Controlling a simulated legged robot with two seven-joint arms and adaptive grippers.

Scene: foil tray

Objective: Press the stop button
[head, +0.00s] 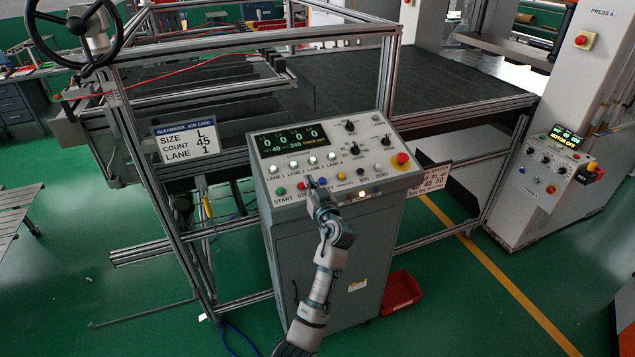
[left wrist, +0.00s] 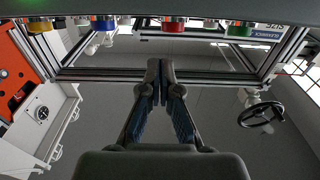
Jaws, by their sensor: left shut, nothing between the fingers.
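The grey control console (head: 345,240) stands in the middle of the head view with a sloped button panel. Its red stop button (head: 301,186) sits above the STOP label, between the green start button (head: 281,191) and a blue button largely hidden by my gripper. My left gripper (head: 314,184) is shut and empty at the panel's lower row, just right of the stop button. I cannot tell whether it touches anything. In the left wrist view, the closed fingertips (left wrist: 159,92) point toward a row of coloured buttons at the top edge, with a red one (left wrist: 174,25) nearly straight ahead.
A larger red mushroom button (head: 401,160) is at the panel's right end, and a yellow button (head: 341,176) is right of my gripper. An aluminium frame (head: 165,190) surrounds the console's back. A red bin (head: 400,292) lies on the floor to the right.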

